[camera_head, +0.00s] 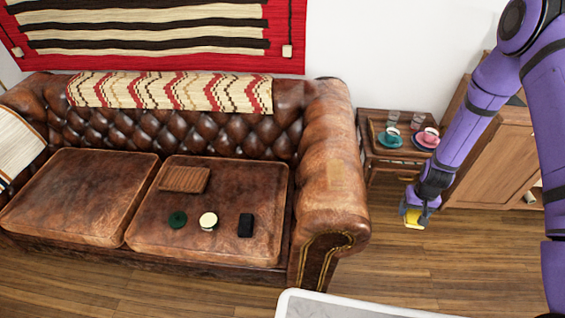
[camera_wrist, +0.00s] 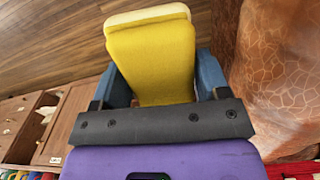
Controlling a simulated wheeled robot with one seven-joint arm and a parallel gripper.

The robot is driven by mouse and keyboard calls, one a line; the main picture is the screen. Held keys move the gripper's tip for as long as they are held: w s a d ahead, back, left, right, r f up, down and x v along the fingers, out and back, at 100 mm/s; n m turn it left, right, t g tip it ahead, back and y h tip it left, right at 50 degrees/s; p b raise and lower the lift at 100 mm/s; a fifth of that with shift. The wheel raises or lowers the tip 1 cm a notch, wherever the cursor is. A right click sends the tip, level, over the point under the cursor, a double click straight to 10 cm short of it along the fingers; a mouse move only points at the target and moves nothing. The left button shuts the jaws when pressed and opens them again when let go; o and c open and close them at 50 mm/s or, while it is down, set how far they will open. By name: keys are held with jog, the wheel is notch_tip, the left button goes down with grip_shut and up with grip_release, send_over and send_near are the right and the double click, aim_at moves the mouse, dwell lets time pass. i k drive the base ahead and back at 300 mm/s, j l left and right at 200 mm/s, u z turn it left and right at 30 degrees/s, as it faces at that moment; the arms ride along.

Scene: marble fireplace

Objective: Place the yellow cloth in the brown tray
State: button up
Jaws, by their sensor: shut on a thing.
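My gripper (camera_head: 416,204) is at the right of the head view, in the air over the wood floor, right of the sofa arm. It is shut on the yellow cloth (camera_head: 413,223), which looks like a thick pad. In the wrist view the cloth (camera_wrist: 150,60) is yellow with a pale cream end and sits between the two blue fingers. A flat brown slatted piece (camera_head: 184,179) lies on the right sofa cushion; I cannot tell whether it is the brown tray. A brown tray-like top (camera_head: 379,145) with cups on it shows at the side table.
The brown leather sofa (camera_head: 75,195) fills the left. A green disc (camera_head: 177,219), a cream round item (camera_head: 208,220) and a black block (camera_head: 245,225) lie on its right cushion. A wooden cabinet (camera_head: 500,160) stands at right. A white-edged surface (camera_head: 345,306) is at the bottom.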

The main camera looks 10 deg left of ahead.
aim_at(174, 178)
jog(key=j+z, duration=0.3)
jog(key=z, duration=0.15)
jog(key=k+j+z, duration=0.1)
jog(key=j+z, duration=0.15)
jog(key=z, duration=0.2)
jog(key=k+j+z, duration=0.1)
jog(key=j+z, duration=0.15)
jog(key=z, duration=0.15)
jog(key=k+j+z, duration=0.1)
jog(key=j+z, duration=0.15)
jog(key=z, duration=0.2)
jog(key=k+j+z, duration=0.15)
jog(key=z, duration=0.3)
jog(key=k+j+z, duration=0.1)
jog(key=k+z, duration=0.65)
jog(key=k+j+u, duration=0.2)
jog(key=k, duration=0.3)
jog(key=k+j+u, duration=0.15)
jog(key=u, duration=0.35)
jog(key=k+j+u, duration=0.2)
jog(key=u, duration=0.3)
jog(key=k+j+u, duration=0.1)
jog(key=j+u, duration=0.15)
jog(key=u, duration=0.25)
jog(key=j+u, duration=0.3)
jog(key=u, duration=0.2)
jog(key=j+u, duration=0.3)
jog(key=u, duration=0.2)
jog(key=j+u, duration=0.1)
jog(key=j, duration=0.2)
